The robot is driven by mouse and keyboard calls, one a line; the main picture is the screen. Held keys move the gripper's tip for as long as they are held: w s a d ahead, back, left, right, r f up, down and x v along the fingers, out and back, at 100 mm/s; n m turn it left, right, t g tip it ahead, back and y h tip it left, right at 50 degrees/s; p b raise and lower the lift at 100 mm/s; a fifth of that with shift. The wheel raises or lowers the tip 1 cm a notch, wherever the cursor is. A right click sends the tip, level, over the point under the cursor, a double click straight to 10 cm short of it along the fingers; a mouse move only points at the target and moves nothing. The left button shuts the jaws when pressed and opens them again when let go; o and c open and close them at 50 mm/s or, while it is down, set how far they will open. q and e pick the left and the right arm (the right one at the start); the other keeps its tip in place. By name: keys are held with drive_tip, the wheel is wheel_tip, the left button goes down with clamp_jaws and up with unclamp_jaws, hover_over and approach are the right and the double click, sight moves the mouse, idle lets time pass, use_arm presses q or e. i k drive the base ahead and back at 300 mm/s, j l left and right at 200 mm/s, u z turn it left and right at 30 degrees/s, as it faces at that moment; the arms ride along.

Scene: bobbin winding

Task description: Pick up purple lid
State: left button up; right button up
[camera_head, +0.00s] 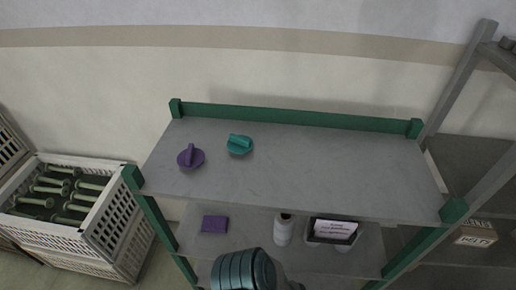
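The purple lid (190,158) lies on the grey top shelf (300,165), near its left end. It is round, with a raised grip bar across its top. A teal lid (239,145) of similar shape lies to its right and slightly farther back, apart from it. Neither of my grippers is in view, and nothing touches the purple lid.
The shelf has a green back rail (300,117) and green corner posts. Its middle and right are clear. On the lower shelf are a purple box (214,224), a white bottle (284,230) and a dark-framed sign (333,230). A white crate (105,230) stands at left.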

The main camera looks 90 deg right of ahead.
sight(191, 157)
drive_tip(key=z, duration=2.4)
